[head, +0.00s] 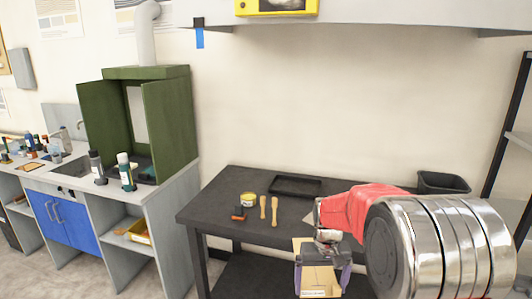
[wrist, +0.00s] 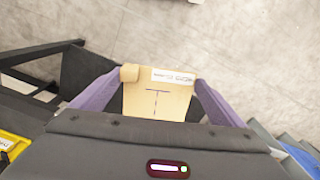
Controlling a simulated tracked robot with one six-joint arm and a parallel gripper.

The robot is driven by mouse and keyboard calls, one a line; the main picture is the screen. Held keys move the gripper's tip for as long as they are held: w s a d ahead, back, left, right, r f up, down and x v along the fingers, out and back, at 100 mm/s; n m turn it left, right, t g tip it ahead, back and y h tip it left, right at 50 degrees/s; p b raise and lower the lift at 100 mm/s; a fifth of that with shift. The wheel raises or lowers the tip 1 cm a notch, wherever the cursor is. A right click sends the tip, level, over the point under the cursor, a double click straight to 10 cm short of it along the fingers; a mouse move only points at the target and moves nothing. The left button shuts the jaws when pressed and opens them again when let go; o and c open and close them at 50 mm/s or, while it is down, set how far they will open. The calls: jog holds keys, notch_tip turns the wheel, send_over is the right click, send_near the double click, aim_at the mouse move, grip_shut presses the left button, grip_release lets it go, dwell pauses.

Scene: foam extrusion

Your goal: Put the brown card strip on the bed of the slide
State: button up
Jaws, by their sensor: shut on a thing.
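My gripper (head: 322,282) is at the lower middle of the head view, in front of the dark table's front edge. Its purple fingers are shut on a tan-brown card strip (head: 316,275). In the wrist view the strip (wrist: 157,103) sits between the two fingers of my gripper (wrist: 158,85). It has a white label along its far edge and a dark T-shaped mark. Its near end is hidden behind the gripper body. Grey floor shows beyond it. I cannot make out the slide or its bed in either view.
The dark table (head: 225,190) holds a black tray (head: 296,186), a yellow tin (head: 249,199), two wooden-handled tools (head: 268,210), an orange-and-black item (head: 238,213) and a black bin (head: 443,183). A green cabinet (head: 170,115) and sink counter stand left. A black rack is at right.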

jog(key=d, duration=0.7)
jog(key=shift+s, duration=0.15)
